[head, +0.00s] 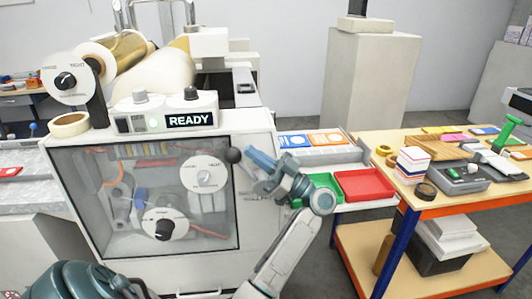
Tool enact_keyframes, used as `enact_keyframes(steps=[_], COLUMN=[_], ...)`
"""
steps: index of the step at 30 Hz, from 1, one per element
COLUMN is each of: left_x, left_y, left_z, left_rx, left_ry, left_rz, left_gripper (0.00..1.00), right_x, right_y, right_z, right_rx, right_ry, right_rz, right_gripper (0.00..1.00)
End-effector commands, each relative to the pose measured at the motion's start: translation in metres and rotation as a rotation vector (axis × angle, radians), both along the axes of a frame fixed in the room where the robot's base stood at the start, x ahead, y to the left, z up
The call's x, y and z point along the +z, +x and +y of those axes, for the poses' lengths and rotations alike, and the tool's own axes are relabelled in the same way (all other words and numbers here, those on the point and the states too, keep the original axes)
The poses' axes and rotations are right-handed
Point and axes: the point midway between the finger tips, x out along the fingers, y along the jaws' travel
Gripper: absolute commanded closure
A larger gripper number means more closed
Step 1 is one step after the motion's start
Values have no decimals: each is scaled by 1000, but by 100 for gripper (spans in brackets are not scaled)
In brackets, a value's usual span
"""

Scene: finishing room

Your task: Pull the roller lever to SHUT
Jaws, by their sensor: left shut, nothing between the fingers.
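The roller lever shows as a black ball knob (233,155) at the right edge of the white machine's clear front window. Its shaft is hard to make out. A small label (250,194) on the machine's front lies below the gripper, partly covered and too small to read. My left gripper (251,155) is shut with nothing between its blue fingers. Its fingertips point left, just right of the knob. I cannot tell whether they touch it. My right gripper is not in view.
The machine's panel (188,121) reads READY. White dials sit at the window (205,172) and at the upper left (66,82). Green (308,190) and red (366,184) trays lie to the right of the gripper, before a cluttered wooden table (440,197).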

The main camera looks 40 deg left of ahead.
Motion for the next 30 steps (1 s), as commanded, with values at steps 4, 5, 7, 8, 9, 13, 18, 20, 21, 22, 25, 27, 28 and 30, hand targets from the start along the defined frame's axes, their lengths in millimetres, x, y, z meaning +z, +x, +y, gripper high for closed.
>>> enact_keyframes(steps=[4,5,7,8,9,13,18,20,21,22,25,27,28,30], left_x=[0,-1,-1,-2,-2,-3,-3,-3,-3,-3,-3,-5,-6,-12], left_y=[-6,-6,-8,-8,-8,-9,-10,-10,-10,-10,-10,-9,-8,-5], left_z=[4,5,6,7,7,8,8,8,8,8,8,7,5,0], left_rx=[0,0,0,0,-1,0,-1,-1,-1,-1,-1,-1,0,1], left_ry=[2,2,2,1,1,0,2,2,2,2,2,1,0,0], left_rz=[1,1,1,0,1,2,1,1,1,1,1,1,2,1], left_gripper=[100,100,100,100,100,100,100,100,100,100,100,100,100,100], right_x=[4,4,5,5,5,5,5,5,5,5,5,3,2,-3], right_y=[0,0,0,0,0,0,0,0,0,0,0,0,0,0], right_z=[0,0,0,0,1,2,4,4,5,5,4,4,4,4], right_rx=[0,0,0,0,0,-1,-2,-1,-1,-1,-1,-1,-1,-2], right_ry=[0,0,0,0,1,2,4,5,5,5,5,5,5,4], right_rz=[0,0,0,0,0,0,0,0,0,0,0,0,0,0], right_gripper=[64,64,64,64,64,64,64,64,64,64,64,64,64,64])
